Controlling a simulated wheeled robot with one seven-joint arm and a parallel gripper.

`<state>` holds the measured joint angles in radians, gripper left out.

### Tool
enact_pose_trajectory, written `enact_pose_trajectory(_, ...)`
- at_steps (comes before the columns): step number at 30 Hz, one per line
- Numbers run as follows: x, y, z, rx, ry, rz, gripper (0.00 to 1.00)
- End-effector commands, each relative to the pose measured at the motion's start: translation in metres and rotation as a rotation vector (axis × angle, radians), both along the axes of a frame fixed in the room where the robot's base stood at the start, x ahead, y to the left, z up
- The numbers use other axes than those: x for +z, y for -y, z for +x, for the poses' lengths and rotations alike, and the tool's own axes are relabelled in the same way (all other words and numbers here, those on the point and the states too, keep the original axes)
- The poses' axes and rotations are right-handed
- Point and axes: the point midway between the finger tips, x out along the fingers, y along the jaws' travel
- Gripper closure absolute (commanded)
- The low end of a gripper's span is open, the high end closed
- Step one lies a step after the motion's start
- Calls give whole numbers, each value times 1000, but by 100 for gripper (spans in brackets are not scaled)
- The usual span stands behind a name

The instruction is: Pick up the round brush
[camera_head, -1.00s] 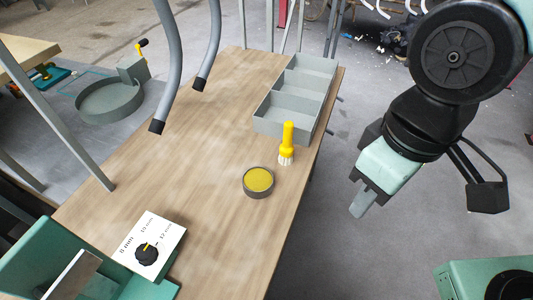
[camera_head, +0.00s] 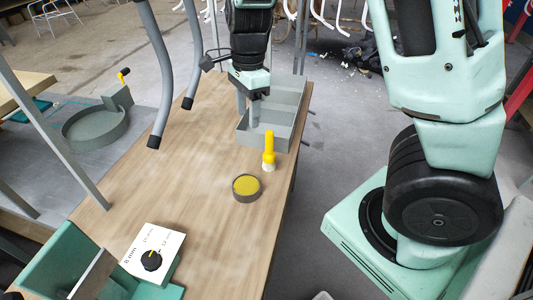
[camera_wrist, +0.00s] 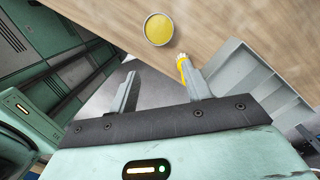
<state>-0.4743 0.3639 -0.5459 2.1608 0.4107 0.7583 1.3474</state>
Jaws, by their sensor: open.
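The round brush (camera_head: 269,152) has a yellow handle and pale bristles. It stands upright, bristles down, on the wooden table near its right edge, in front of the grey tray. My gripper (camera_head: 248,112) is over the tray, behind the brush and a little to its left in the head view. In the wrist view the gripper (camera_wrist: 158,82) has its two fingers spread apart with nothing between them. The brush (camera_wrist: 183,68) shows there just beyond the right fingertip, partly hidden by that finger. I cannot tell whether they touch.
A round tin with yellow contents (camera_head: 246,187) stands in front of the brush. The grey compartment tray (camera_head: 262,142) is behind it. Bent grey tubes (camera_head: 165,90) hang over the table's left side. A white dial box (camera_head: 153,254) is at the front. The table's middle is clear.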

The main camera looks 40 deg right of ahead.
Motion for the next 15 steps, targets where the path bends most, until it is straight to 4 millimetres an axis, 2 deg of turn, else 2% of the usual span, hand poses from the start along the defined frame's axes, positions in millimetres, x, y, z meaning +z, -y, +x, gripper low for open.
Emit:
enact_pose_trajectory(1, 1, 22, 11, -151, -3, -30, 51)
enact_pose_trajectory(3, 3, 46, 22, -325, 0, -62, 51)
enact_pose_trajectory(6, 6, 69, 31, -489, 9, -91, 51)
enact_pose_trajectory(11, -3, 81, 34, -580, 12, -107, 51)
enact_pose_trajectory(15, -30, 82, 34, -582, 10, -107, 51)
